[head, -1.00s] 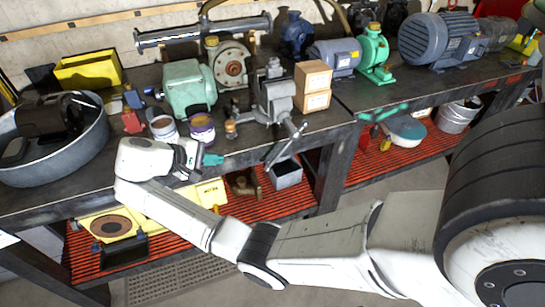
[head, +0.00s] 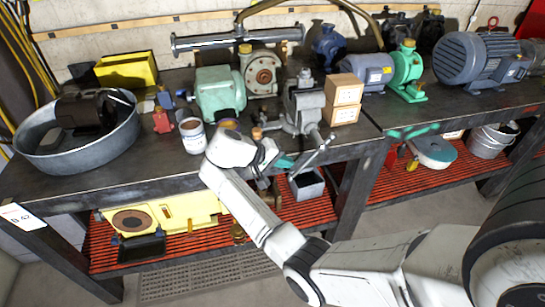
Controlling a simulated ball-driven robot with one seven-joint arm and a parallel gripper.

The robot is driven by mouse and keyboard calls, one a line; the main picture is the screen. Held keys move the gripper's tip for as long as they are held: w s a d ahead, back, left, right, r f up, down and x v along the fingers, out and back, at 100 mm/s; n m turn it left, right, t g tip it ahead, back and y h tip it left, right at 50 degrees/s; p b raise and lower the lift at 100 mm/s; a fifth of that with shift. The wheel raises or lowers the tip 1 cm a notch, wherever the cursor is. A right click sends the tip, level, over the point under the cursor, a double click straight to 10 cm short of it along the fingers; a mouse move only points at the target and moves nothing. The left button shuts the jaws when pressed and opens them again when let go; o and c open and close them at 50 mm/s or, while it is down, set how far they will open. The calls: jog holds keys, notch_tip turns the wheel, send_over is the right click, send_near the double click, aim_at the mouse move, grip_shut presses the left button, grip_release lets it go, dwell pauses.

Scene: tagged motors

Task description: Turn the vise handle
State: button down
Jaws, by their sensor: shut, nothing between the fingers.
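My gripper (head: 287,161) is shut and empty, with teal fingertips, just left of the handle. A small gap seems to separate them, but I cannot tell the depth.
The workbench (head: 90,187) holds a round metal tub (head: 75,155), a white can (head: 192,136), a green motor (head: 218,93) and the cardboard boxes (head: 343,98). A red slatted lower shelf (head: 292,219) carries yellow equipment and a grey bin (head: 307,186).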

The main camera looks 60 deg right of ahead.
aim_at(302, 166)
jog(key=shift+p+x, duration=0.4)
jog(key=shift+x, duration=2)
jog(key=shift+s, duration=0.1)
